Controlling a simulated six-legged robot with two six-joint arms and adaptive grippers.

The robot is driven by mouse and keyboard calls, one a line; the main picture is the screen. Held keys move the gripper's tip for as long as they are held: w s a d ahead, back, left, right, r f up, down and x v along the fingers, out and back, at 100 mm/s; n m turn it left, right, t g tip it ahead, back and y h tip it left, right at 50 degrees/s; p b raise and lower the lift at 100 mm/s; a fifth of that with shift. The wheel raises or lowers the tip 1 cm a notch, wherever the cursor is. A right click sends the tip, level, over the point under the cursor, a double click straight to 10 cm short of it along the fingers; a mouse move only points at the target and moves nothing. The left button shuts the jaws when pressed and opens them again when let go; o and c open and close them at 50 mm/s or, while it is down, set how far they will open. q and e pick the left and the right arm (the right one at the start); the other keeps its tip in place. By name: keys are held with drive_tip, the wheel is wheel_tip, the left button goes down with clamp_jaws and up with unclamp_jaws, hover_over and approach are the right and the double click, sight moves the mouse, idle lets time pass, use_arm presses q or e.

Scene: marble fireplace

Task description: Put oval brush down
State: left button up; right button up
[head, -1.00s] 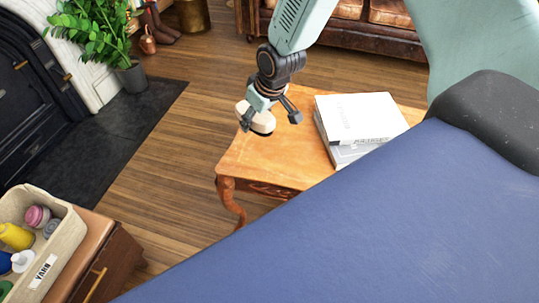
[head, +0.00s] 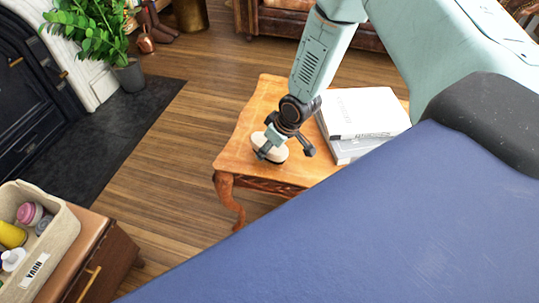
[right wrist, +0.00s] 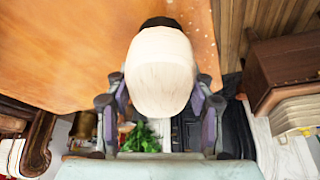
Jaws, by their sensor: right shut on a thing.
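The oval brush (head: 277,156) has a pale cream body and shows low over the wooden table (head: 236,152), near its left end. In the right wrist view the brush (right wrist: 160,75) fills the space between the two fingers, with a dark part at its far end. My right gripper (head: 286,149) comes down from above and is shut on the brush. I cannot tell whether the brush touches the tabletop, as the fingers hide part of it. My left gripper is not in view.
Stacked white books (head: 362,112) lie on the table just right of the gripper. A yarn bin (head: 62,235) stands on a brown cabinet (head: 100,250) at lower left. A potted plant (head: 128,74) is by the fireplace (head: 30,90). Tabletop left of the brush is bare.

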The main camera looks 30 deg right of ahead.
drive_tip(key=shift+f+b, duration=0.35)
drive_tip(key=shift+f, duration=0.6)
drive_tip(key=shift+w+f, duration=0.1)
drive_tip(key=shift+f, duration=0.35)
drive_tip(key=shift+r, duration=0.1)
drive_tip(key=shift+f+b, duration=0.3)
drive_tip(key=shift+b, duration=0.05)
drive_tip(key=o, duration=0.6)
drive_tip(key=shift+s, duration=0.2)
drive_tip(key=o, duration=0.4)
drive_tip(key=shift+w+f, duration=0.1)
drive_tip(key=shift+f, duration=0.1)
drive_tip(key=shift+r, duration=0.1)
